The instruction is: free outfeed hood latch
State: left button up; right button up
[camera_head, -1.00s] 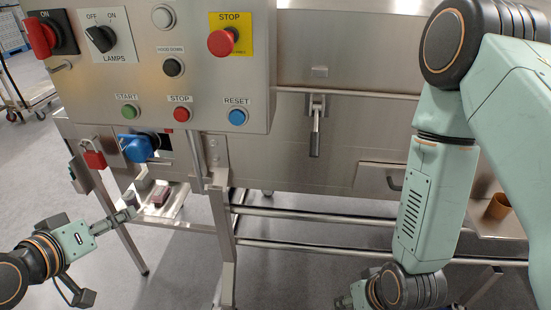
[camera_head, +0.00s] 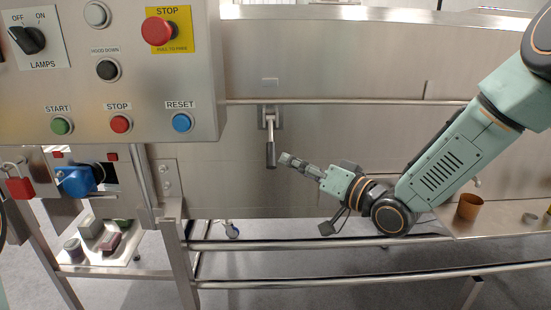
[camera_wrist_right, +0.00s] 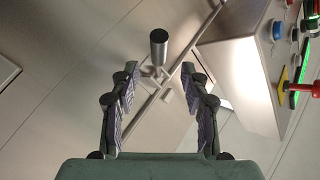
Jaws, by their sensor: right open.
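The hood latch (camera_head: 270,140) is a metal bracket with a lever and a dark grip hanging down on the steel hood front, right of the control panel. In the right wrist view the latch handle (camera_wrist_right: 158,47) shows its dark round end between and beyond the fingers. My right gripper (camera_head: 284,160) reaches in from the right, with its fingertips close to the dark grip. In the right wrist view the fingers (camera_wrist_right: 157,80) are apart with nothing held. Whether a finger touches the handle cannot be told. My left gripper is not in view.
The control panel (camera_head: 140,125) juts out left of the latch. A horizontal rail (camera_head: 350,102) runs along the hood. A red padlock (camera_head: 18,186) and blue rotary switch (camera_head: 75,181) are below left. A brown cup (camera_head: 469,206) stands on the right ledge. Frame rails (camera_head: 330,240) run below.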

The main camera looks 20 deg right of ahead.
aim_at(275, 157)
jog(key=x, duration=0.7)
jog(key=shift+a+b, duration=0.15)
jog(key=shift+b, duration=0.15)
jog(key=shift+w+f, duration=0.1)
jog(key=shift+w, duration=0.4)
jog(key=shift+s+a, duration=0.1)
jog(key=shift+a, duration=0.05)
jog(key=c, duration=0.3)
grip_shut()
